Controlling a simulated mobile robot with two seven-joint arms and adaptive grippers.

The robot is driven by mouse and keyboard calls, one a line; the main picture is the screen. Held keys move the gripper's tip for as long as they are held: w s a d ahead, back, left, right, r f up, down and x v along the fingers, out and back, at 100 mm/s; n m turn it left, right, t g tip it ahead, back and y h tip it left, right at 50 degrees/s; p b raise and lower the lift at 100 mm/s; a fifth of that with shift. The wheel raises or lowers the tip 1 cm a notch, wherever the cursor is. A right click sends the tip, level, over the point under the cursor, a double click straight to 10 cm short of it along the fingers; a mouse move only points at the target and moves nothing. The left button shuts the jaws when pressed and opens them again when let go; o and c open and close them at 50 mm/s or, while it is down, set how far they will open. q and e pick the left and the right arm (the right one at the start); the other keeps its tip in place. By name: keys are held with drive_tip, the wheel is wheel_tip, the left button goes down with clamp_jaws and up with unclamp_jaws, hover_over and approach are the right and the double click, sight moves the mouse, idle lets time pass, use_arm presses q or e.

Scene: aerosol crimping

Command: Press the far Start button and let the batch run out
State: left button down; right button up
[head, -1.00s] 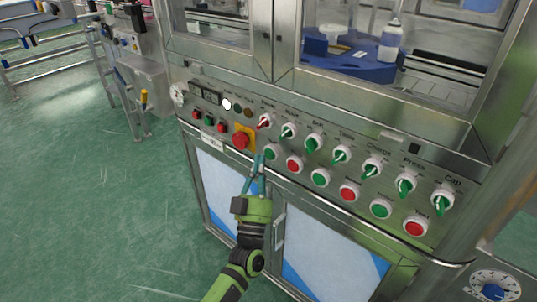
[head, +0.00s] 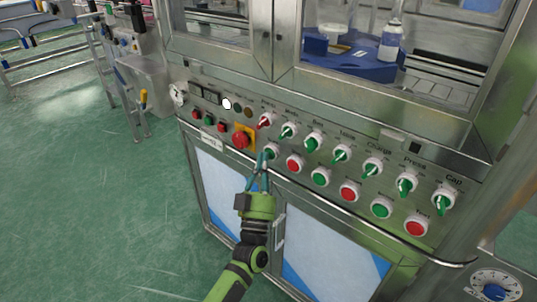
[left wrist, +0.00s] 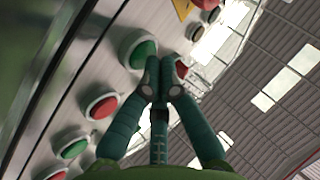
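The control panel (head: 335,165) has a lower row of round green and red push buttons. The leftmost, far green button (head: 270,152) is partly covered by my left fingertips. My left gripper (head: 263,157) points up at the panel, its two fingertips together with nothing seen between them. In the left wrist view the fingertips (left wrist: 161,84) are just below a large green button (left wrist: 139,50); I cannot tell whether they touch it. A white bottle (head: 391,42) stands on the blue turntable (head: 350,66) behind the window. My right gripper is out of view.
A red emergency stop (head: 241,140) on a yellow plate sits just left of the green button. Turn switches (head: 313,142) line the row above. A metal rail (head: 340,205) runs along the panel's lower edge. Open green floor (head: 100,220) lies left.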

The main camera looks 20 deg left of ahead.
use_arm(q)
drive_tip(key=shift+w+d, duration=0.1)
drive_tip(key=shift+w, duration=0.1)
drive_tip(key=shift+s, duration=0.1)
idle(0.4)
drive_tip(key=shift+s+a+p, duration=0.3)
drive_tip(key=shift+s+p, duration=0.15)
drive_tip(key=shift+s, duration=0.2)
drive_tip(key=s+p, duration=0.1)
drive_tip(key=s+a, duration=0.1)
drive_tip(key=s, duration=0.1)
drive_tip(key=s+p, duration=0.1)
drive_tip(key=shift+s+a+p, duration=0.35)
drive_tip(key=shift+s, duration=0.05)
idle(0.7)
